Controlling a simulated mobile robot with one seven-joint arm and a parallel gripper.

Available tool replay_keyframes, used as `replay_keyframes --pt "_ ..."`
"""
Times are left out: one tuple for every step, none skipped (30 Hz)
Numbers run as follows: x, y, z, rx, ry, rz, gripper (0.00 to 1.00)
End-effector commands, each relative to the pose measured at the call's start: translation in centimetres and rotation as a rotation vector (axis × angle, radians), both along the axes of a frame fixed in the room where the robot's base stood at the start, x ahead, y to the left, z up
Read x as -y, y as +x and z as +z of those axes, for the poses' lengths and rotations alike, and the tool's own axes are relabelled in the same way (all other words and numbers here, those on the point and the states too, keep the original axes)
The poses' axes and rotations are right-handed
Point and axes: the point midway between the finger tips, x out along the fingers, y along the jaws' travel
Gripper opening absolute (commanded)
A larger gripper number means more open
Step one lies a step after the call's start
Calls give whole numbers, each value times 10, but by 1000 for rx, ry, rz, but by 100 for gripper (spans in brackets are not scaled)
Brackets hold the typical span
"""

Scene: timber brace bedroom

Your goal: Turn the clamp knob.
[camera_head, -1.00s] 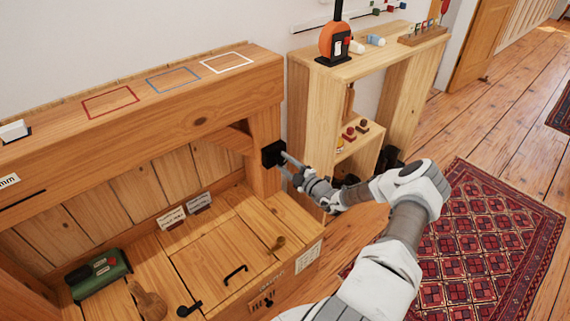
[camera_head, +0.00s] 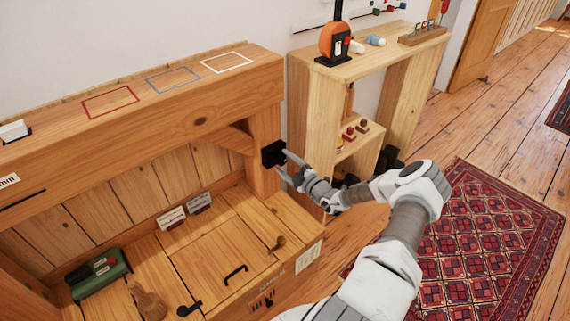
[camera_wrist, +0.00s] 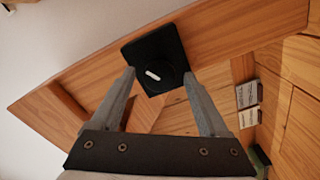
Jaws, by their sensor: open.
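The clamp knob (camera_wrist: 160,76) is a round black knob with a white mark, on a square black plate fixed to a timber post. In the head view the black knob and plate (camera_head: 272,154) show on the post at the right end of the bench. My gripper (camera_wrist: 158,78) is open, with its two grey fingers apart on the left and right of the knob in the wrist view. In the head view my gripper (camera_head: 284,166) points at the plate from the right. I cannot tell whether the fingers touch the knob.
A thick timber beam (camera_head: 140,110) runs left of the post above a wooden bench top (camera_head: 215,255) with a black handle and a green box (camera_head: 98,275). A wooden shelf unit (camera_head: 400,55) with an orange device stands behind my arm. A red rug (camera_head: 480,235) lies at right.

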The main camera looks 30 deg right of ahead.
Motion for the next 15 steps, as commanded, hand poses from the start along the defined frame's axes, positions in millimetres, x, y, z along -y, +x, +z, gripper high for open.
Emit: replay_keyframes --pt "0 0 0 0 0 0 78" --pt "0 0 0 1 -1 0 78" --pt "0 0 0 1 -1 0 78" --pt "1 -1 1 1 -1 0 78" --pt "1 -2 1 1 -1 -1 78" --pt "2 -5 1 0 0 -1 78" --pt "2 -8 1 -1 0 -2 78" --pt "3 -12 1 -2 0 -1 78" --pt "4 -18 2 -2 1 -2 78" --pt "5 -24 2 -2 1 -3 78" --pt "6 -30 3 -1 2 -4 78" --pt "7 -39 3 -2 1 -3 78" --pt "8 -46 3 -2 0 -3 78" --pt "9 -53 3 -2 1 -3 78" --pt "11 -63 4 -1 1 -4 78"
